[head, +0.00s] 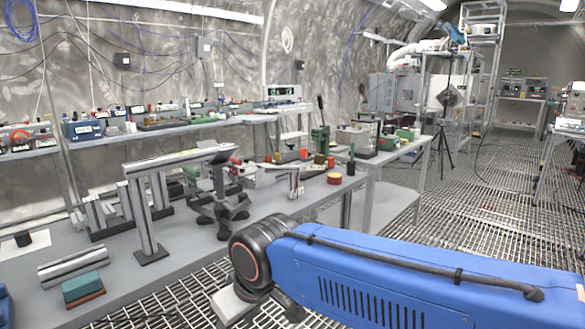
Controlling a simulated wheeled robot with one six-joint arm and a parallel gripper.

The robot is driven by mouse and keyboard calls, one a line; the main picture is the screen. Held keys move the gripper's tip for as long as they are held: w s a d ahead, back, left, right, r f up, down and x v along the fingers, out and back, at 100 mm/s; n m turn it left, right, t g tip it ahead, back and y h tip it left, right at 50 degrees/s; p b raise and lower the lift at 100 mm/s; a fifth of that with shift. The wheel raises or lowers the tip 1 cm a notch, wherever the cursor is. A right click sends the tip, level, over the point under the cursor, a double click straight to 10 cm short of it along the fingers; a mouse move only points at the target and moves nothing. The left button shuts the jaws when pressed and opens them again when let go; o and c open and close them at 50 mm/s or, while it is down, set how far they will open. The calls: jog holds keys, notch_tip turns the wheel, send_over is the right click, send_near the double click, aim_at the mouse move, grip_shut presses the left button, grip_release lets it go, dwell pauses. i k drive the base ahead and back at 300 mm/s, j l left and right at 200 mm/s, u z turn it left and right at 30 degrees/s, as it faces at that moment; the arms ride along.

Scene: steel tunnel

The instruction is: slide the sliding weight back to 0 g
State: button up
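A smaller beam on a short post (293,172) stands farther along the same bench. I cannot tell which of them carries the sliding weight, and no weight or scale marks can be made out at this size. My blue arm link reaches in from the lower right to a black joint, with a pale grey part below it at the bottom edge. My gripper's fingers do not show.
The grey bench (215,232) is crowded: a black stand (218,195), a green block (82,287) and a metal bar (73,262) at the front, a red-and-yellow round piece (334,178) farther right. A tripod (442,145) stands behind. The grated floor (470,220) at right is largely clear.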

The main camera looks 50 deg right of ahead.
aim_at(319, 159)
jog(key=z, duration=1.4)
